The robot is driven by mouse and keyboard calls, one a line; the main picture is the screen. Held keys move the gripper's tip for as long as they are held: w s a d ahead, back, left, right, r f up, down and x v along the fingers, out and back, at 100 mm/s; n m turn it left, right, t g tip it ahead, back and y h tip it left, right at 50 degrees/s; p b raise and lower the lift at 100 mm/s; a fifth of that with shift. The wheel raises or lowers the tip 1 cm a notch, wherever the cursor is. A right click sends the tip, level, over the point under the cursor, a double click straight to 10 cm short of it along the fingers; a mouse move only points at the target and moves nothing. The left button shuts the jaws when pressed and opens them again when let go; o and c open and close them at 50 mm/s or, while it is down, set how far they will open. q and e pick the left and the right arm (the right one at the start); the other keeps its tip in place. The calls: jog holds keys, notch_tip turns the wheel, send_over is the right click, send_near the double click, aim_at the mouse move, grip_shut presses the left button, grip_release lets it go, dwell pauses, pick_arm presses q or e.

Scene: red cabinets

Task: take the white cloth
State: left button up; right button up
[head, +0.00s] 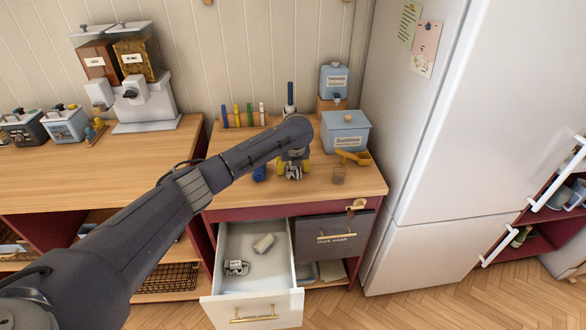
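A small pale bundle (264,243) lies in the open white drawer (221,285), and it may be the white cloth. A second whitish item with dark markings (236,267) lies nearer the drawer's front left. I cannot tell for certain which one is the cloth. My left arm reaches across the counter, and my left gripper (292,170) hangs over the countertop behind the open drawer. Its fingers are small and partly covered by the wrist, so their opening is unclear. My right gripper is out of view.
A dark drawer marked "Dark wash" (336,240) sits right of the open one. A fridge (440,130) stands right.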

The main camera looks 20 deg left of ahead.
pick_arm(q)
jog(key=c, duration=0.6)
jog(key=shift+c, duration=0.2)
